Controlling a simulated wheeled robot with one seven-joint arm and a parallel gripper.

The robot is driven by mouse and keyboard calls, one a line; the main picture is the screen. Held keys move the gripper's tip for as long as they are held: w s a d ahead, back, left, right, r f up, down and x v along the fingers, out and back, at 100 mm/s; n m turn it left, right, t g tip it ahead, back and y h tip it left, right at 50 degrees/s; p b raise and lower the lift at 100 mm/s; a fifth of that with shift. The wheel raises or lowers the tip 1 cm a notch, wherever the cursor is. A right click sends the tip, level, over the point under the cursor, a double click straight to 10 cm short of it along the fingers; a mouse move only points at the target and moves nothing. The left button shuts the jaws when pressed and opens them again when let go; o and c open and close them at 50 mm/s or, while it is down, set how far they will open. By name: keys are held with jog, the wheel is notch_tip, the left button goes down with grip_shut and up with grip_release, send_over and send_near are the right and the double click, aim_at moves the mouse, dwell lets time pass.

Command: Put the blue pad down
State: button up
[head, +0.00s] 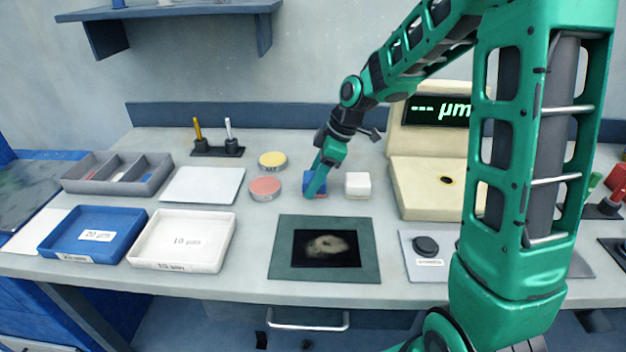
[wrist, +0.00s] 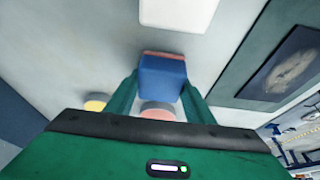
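The blue pad (head: 309,185) is a small blue block with a reddish edge, in the middle of the bench just left of the white pad. It shows in the wrist view (wrist: 162,80) between my two green fingers, which meet its left and right sides. My gripper (head: 316,190) points down at the pad, and its fingers partly cover the pad in the head view. My gripper (wrist: 161,88) is shut on the pad. The pad is at or very near the bench top; I cannot tell whether it touches.
A white pad (head: 357,185) stands close on the right. Pink (head: 265,187) and yellow (head: 272,160) round pads lie to the left. A green-framed dark mat (head: 284,263) lies in front. The gauge (head: 412,186) stands to the right, white (head: 172,265) and blue (head: 52,243) trays at left.

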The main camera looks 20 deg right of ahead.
jog(key=o, duration=0.4)
jog(key=shift+f, duration=0.2)
jog(key=shift+s+f, duration=0.1)
jog(key=shift+s, duration=0.1)
jog(key=shift+a, duration=0.1)
jog(key=shift+r, duration=0.25)
jog(key=v, duration=1.2)
jog(key=s+d+f+m+h, duration=0.1)
jog(key=s+d+m, duration=0.3)
jog(key=s, duration=0.6)
jog(key=s+d+f+m+g+h, duration=0.1)
jog(key=s+d+f+m, duration=0.1)
jog(key=s+d+m, duration=0.3)
jog(key=s+d+f+m+g+h, duration=0.1)
jog(key=s+d+m, duration=0.3)
jog(key=s+m, duration=0.7)
jog(key=shift+s+d+f+h, duration=0.15)
jog(key=shift+s+f, duration=0.05)
jog(key=shift+s, duration=0.55)
jog(key=shift+s+d+f+h, duration=0.1)
jog(key=shift+s+f+h, duration=0.1)
jog(key=shift+s, duration=0.5)
jog(key=shift+s+d+f+h, duration=0.15)
jog(key=shift+s+f, duration=0.05)
jog(key=shift+s, duration=0.55)
